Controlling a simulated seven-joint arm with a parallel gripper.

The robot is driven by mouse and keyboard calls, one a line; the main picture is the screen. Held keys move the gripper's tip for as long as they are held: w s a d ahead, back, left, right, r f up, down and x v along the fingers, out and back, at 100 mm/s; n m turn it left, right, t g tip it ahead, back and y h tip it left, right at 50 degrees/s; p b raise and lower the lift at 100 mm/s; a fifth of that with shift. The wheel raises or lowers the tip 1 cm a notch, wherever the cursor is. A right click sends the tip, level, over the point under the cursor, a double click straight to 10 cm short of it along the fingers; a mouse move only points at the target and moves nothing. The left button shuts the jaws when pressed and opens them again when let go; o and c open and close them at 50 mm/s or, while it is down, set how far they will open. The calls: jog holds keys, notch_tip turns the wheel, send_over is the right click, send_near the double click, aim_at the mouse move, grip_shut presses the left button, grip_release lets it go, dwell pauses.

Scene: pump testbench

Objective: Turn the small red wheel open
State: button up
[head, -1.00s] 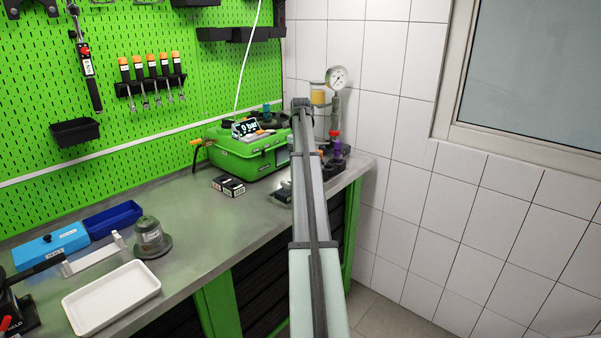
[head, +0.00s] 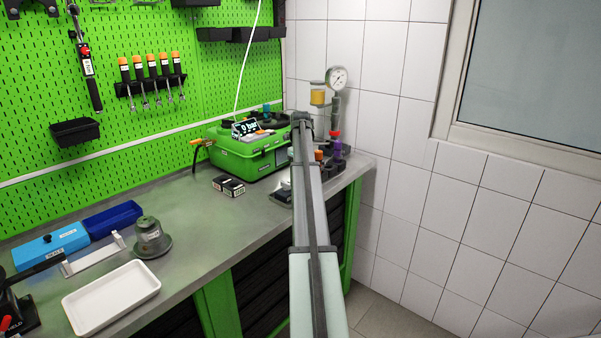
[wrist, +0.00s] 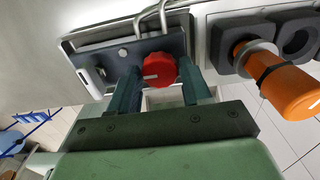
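The small red wheel (wrist: 159,69) sits on the near edge of a dark metal block (wrist: 118,58) in the wrist view. My gripper (wrist: 160,72) is open, with one dark green finger on each side of the wheel. The wheel lies between the fingertips. The gaps beside it are narrow, and I cannot tell whether either finger touches it. In the head view my own arm hides the wheel and most of the gripper.
Two metal tubes (wrist: 150,20) rise behind the block. In the head view a green case with a display (head: 247,148) is left of my arm, and a pressure gauge (head: 337,77) stands behind it.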

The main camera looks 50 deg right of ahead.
jog(key=c, duration=0.6)
jog(key=shift+c, duration=0.2)
jog(key=n, duration=0.4)
jog(key=shift+n, duration=0.4)
jog(key=n, duration=0.4)
jog(key=shift+n, duration=0.3)
jog(key=n, duration=0.4)
jog(key=shift+n, duration=2.2)
